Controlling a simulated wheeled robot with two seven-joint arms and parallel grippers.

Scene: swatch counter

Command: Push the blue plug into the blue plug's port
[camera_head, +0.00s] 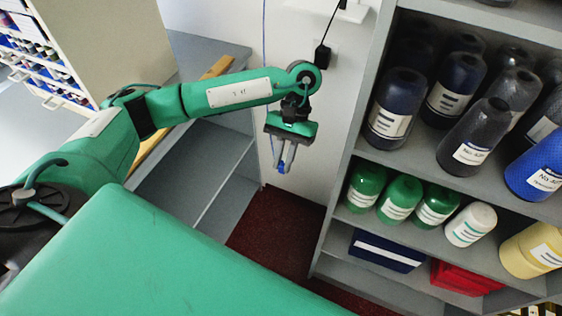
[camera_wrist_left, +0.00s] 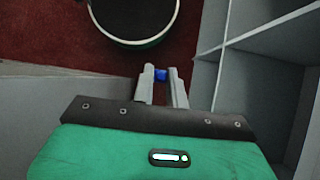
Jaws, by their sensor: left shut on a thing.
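My left gripper (camera_head: 282,163) is at the end of the green arm, pointing down in front of the white wall, above the dark red floor. Its fingers are shut on the small blue plug (camera_head: 281,169), which shows at the fingertips. In the left wrist view the blue plug (camera_wrist_left: 160,73) sits between the two grey fingers of the gripper (camera_wrist_left: 162,78). Most of the plug is hidden by the fingers. I cannot make out a port for the blue plug in either view. My right gripper is not in view.
A black plug (camera_head: 322,55) with a cord is on the wall above the gripper. A thin blue cable (camera_head: 264,60) runs down the wall. A grey shelf unit (camera_head: 345,150) with several bottles stands at right. Grey shelving (camera_head: 215,170) is at left. Dark red floor (camera_head: 275,230) lies between.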

